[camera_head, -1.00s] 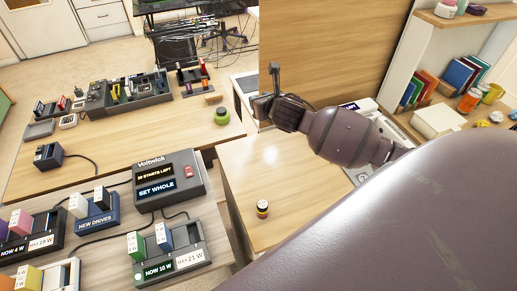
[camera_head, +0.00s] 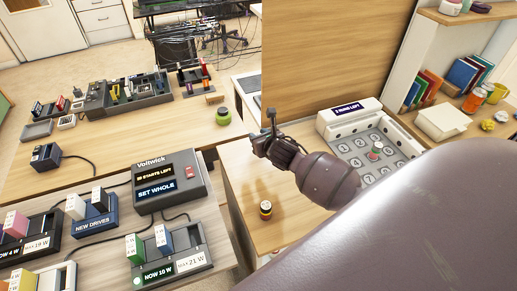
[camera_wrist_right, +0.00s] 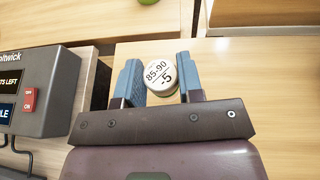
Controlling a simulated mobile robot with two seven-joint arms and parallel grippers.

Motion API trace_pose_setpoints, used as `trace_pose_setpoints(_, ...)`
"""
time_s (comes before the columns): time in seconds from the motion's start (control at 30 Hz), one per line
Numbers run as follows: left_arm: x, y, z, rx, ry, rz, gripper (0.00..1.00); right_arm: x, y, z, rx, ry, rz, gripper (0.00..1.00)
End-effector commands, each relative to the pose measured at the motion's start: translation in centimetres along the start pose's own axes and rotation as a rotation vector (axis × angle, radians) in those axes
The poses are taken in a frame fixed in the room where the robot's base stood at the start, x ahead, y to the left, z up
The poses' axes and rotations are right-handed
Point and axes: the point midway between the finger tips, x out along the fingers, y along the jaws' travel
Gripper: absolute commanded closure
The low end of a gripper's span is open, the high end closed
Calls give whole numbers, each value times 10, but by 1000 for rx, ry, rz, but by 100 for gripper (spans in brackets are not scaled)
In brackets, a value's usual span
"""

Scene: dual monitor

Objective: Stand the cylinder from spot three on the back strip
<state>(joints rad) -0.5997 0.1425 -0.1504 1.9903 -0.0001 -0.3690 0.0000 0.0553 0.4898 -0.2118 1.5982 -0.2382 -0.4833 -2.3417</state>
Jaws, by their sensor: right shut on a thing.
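My right gripper (camera_head: 262,140) hangs over the right-hand table. In the right wrist view its two blue-grey fingers (camera_wrist_right: 160,80) are shut on a round cylinder (camera_wrist_right: 160,74), whose white top reads "85-90 -5". In the head view I cannot make out that cylinder. A grey pad (camera_head: 350,146) with numbered spots lies to the right, partly hidden by my arm. One green-and-red piece (camera_head: 376,151) stands on it. A white strip (camera_head: 350,118) with a small dark display runs along its back. My left gripper is not in view.
The Voltwick box (camera_head: 170,182) is left of the table, across a gap. A wooden panel (camera_head: 320,60) rises behind the pad. The shelf (camera_head: 452,75) bounds the right.

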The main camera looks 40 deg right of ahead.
Motion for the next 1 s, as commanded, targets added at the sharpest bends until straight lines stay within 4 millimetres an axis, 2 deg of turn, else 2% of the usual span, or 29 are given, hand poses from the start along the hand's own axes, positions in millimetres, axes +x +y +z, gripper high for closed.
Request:
trace_pose_setpoints(0.27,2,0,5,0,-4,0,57,7,0,-16,1,0,-1,88)
trace_pose_setpoints(0.5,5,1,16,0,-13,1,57,19,0,-46,3,2,-1,88)
trace_pose_setpoints(0.97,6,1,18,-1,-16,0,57,22,0,-51,0,-1,0,88)
trace_pose_setpoints(1.0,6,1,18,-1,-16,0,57,21,0,-50,0,-1,0,59)
